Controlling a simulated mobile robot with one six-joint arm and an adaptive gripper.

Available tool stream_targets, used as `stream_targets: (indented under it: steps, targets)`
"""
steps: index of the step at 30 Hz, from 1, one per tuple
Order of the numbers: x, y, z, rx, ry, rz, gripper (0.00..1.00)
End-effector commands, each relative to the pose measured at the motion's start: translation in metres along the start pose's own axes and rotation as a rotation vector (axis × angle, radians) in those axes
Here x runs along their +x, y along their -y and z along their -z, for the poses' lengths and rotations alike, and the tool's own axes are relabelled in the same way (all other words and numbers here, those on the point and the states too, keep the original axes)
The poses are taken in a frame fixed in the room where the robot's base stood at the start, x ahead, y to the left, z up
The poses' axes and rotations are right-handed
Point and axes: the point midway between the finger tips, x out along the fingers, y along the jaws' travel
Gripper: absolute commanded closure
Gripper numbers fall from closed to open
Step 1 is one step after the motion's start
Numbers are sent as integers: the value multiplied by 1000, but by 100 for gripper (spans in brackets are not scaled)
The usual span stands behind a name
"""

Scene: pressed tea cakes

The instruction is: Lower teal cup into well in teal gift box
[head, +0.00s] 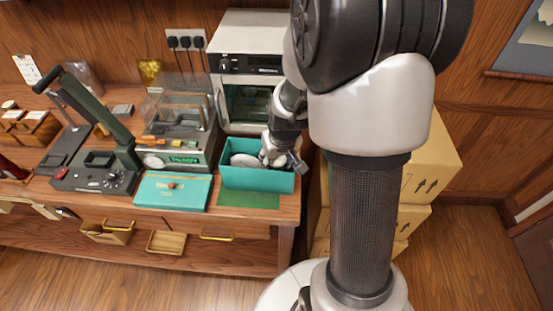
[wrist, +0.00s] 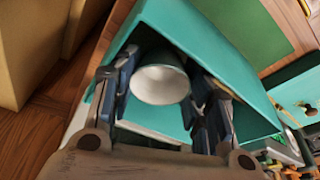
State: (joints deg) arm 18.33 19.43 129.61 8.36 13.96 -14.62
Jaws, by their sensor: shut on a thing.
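The teal gift box (head: 258,180) stands open at the right end of the counter, and its wall also shows in the wrist view (wrist: 245,85). My gripper (head: 272,158) reaches into the box's right part. In the wrist view my gripper (wrist: 165,80) has a finger on each side of the teal cup (wrist: 160,84) and is shut on it. The cup's pale inside and rim face the camera. A whitish round thing (head: 245,160) lies in the box left of my gripper. The well is hidden, and I cannot tell whether the cup touches anything beneath.
A teal lid (head: 172,190) lies left of the box, and a green mat (head: 250,199) lies in front. An oven (head: 248,95) stands behind. A sealing machine (head: 95,170) is at the left. Cardboard cartons (head: 420,185) are stacked right of the counter.

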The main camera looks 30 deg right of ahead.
Motion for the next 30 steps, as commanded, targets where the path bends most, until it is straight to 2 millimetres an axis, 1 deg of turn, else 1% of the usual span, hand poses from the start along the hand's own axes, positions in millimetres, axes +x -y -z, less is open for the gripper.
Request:
stream_targets:
  steps: [5, 6, 16, 17, 27, 30]
  targets:
    - [0, 0, -1, 0, 2, 0, 80]
    - [0, 0, -1, 0, 2, 0, 56]
    - [0, 0, 0, 0, 1, 0, 34]
    - [0, 0, 0, 0, 1, 0, 32]
    - [0, 0, 0, 0, 1, 0, 33]
    - [0, 0, 0, 0, 1, 0, 27]
